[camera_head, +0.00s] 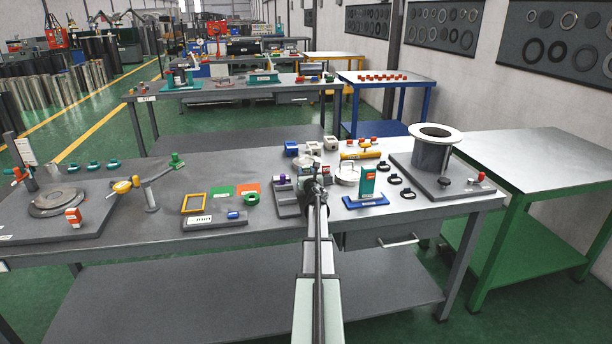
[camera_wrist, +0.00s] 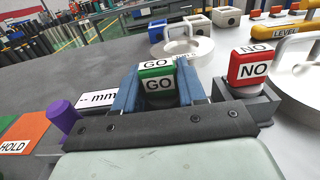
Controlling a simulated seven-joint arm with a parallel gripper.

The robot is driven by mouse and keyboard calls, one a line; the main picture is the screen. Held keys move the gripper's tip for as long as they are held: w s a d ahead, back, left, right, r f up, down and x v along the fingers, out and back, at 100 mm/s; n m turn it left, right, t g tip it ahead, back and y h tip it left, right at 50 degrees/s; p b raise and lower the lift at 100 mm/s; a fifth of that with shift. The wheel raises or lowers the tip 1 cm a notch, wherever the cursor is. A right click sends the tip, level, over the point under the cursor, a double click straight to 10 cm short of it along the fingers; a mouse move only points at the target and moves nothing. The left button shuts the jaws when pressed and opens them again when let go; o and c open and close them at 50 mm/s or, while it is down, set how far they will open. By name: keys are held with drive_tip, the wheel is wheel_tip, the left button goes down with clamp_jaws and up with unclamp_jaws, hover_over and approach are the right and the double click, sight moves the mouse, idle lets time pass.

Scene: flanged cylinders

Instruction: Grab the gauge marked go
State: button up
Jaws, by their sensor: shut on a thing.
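The gauge marked GO (camera_wrist: 158,84) is a green block with white GO labels, in the middle of the wrist view. My gripper (camera_wrist: 160,88) has its two blue fingers on either side of this block and is shut on it. A red block marked NO (camera_wrist: 250,66) sits to the right in a dark holder, apart from my fingers. In the head view my gripper (camera_head: 318,188) is over the grey bench, and the GO gauge is hidden there behind my arm.
A purple knob (camera_wrist: 63,115) stands close on the left of my gripper. Round metal pieces with handles (camera_wrist: 186,55) lie behind and to the right. White and blue blocks (camera_wrist: 227,18) stand farther back. A green upright on a blue base (camera_head: 366,200) stands right of my arm.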

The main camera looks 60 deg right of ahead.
drive_tip(key=shift+r, duration=0.1)
drive_tip(key=shift+r, duration=4.9)
